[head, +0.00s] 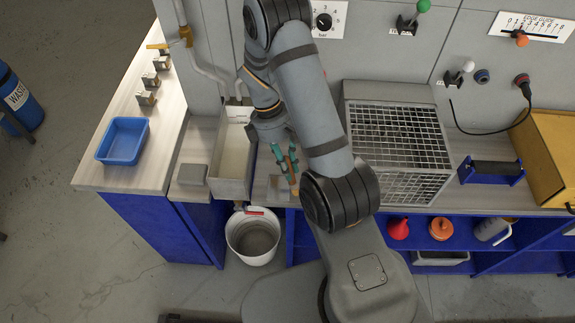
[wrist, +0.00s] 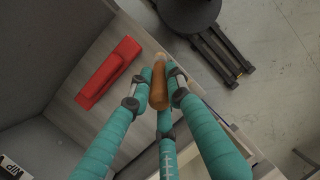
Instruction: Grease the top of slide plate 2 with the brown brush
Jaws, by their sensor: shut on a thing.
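My gripper (head: 287,165), with teal fingers, is shut on the brown brush (head: 293,167). In the wrist view the brush's brown handle (wrist: 159,88) stands between the fingertips (wrist: 157,82). Its bristles are not clearly seen. In the head view the gripper is above the bench, right of the grey sink-like trough (head: 233,150), and a small grey plate (head: 275,187) shows beside and below it. No slide plate number is readable, so I cannot tell which part is slide plate 2.
A red block (wrist: 108,73) lies on the bench in the wrist view. A wire mesh cage (head: 400,140) stands right of my arm. A blue tray (head: 123,141) and several small metal blocks (head: 150,81) are on the left bench. A white bucket (head: 253,238) stands below.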

